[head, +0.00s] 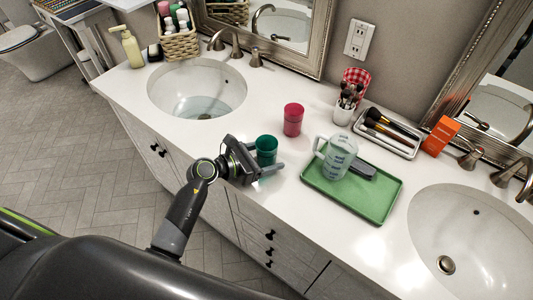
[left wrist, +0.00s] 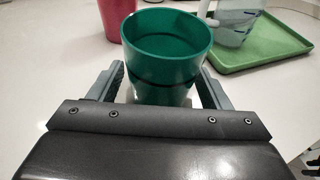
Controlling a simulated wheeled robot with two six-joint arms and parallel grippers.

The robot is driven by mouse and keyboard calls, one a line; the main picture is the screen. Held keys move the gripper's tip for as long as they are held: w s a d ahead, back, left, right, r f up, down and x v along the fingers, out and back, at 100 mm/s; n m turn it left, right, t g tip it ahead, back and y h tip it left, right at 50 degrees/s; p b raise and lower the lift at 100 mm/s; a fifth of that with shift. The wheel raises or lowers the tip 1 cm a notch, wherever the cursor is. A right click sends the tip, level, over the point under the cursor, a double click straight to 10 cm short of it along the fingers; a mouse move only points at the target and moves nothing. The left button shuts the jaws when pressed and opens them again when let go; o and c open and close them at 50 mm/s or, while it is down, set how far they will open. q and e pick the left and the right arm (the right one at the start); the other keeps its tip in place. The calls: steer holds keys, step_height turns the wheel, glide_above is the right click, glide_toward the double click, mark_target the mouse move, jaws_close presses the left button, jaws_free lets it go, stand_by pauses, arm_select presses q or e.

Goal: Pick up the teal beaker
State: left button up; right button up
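The teal beaker (head: 266,148) is a green, open-topped cup standing upright near the front edge of the white counter, between the two sinks. It also shows in the left wrist view (left wrist: 166,50), where its inside looks empty. My left gripper (head: 275,156) reaches in from the left with its fingers on either side of the beaker. In the left wrist view the fingers (left wrist: 162,82) are spread, and a gap shows beside the beaker on both sides. The beaker's base is partly hidden by the gripper body. My right gripper is in neither view.
A red cup (head: 293,119) stands just behind the beaker. A green tray (head: 387,205) to the right holds a clear measuring jug (head: 336,157) and a dark object. Sinks lie left (head: 196,90) and right (head: 465,240). Counter between beaker and left sink is clear.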

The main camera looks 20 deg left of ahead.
arm_select(q)
steer(key=c, duration=1)
